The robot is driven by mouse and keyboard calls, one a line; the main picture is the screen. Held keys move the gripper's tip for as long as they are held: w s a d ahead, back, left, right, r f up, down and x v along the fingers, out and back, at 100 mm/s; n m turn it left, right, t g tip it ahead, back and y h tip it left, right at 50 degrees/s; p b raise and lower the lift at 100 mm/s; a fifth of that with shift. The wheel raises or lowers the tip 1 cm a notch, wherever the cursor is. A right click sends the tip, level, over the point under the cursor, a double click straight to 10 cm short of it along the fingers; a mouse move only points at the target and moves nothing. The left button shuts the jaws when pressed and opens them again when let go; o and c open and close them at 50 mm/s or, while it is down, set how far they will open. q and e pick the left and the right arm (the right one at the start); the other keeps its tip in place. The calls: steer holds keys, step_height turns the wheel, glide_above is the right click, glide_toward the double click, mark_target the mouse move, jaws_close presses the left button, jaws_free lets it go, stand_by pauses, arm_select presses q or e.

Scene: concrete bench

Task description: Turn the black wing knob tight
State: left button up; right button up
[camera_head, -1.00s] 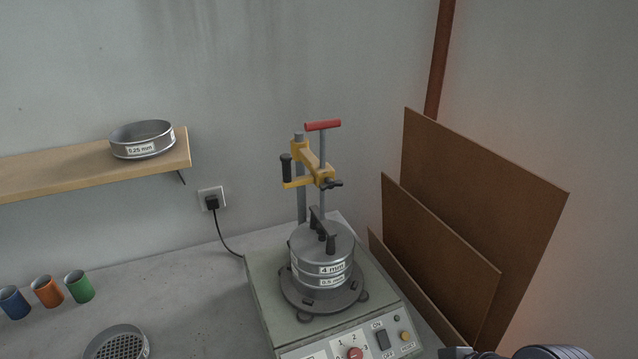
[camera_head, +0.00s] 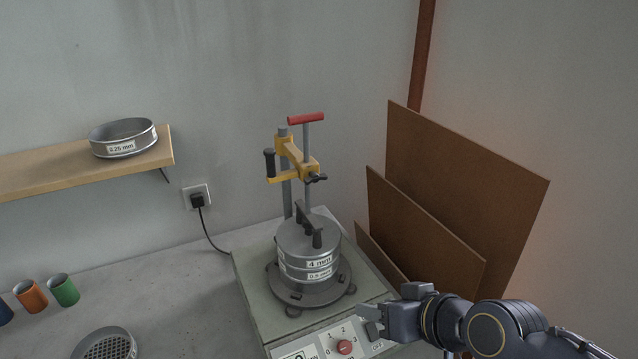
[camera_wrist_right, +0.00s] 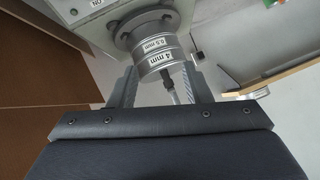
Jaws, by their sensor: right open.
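The black wing knob (camera_head: 317,178) sits on the right side of the yellow clamp arm (camera_head: 296,160), by the vertical rod with the red T-handle (camera_head: 306,118). Below, a black clamp bar presses on the sieve stack (camera_head: 308,245) labelled 4 mm and 0.5 mm; the stack also shows between the fingers in the right wrist view (camera_wrist_right: 155,55). My right gripper (camera_head: 368,322) is open and empty, low over the front right of the shaker, well below the knob. The knob cannot be made out in the wrist view. My left gripper is out of view.
The shaker base (camera_head: 252,290) has a control panel with a red dial (camera_head: 345,347). Brown boards (camera_head: 465,190) lean on the wall at right. A shelf (camera_head: 60,168) holds a 0.25 mm sieve (camera_head: 123,140). Coloured cups (camera_head: 63,290) and a mesh sieve (camera_head: 105,345) stand at left.

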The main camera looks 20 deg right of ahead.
steer(key=o, duration=0.4)
steer(key=w+a+r+n+t, duration=0.1)
steer(key=w+r+t, duration=0.3)
steer(key=w, duration=0.4)
steer(key=shift+w+a+r, duration=0.3)
steer(key=shift+a+r, duration=0.1)
steer(key=shift+r, duration=0.1)
steer(key=n+t, duration=0.1)
steer(key=t, duration=0.3)
glide_toward(318, 181)
steer(key=w, duration=0.1)
steer(key=shift+h, duration=0.3)
steer(key=w, duration=0.2)
steer(key=w+a+p, duration=0.1)
steer(key=w, duration=0.2)
steer(key=w+a, duration=0.1)
steer(key=w, duration=0.2)
steer(key=shift+s, duration=0.1)
steer(key=shift+f, duration=0.1)
steer(key=c, duration=1)
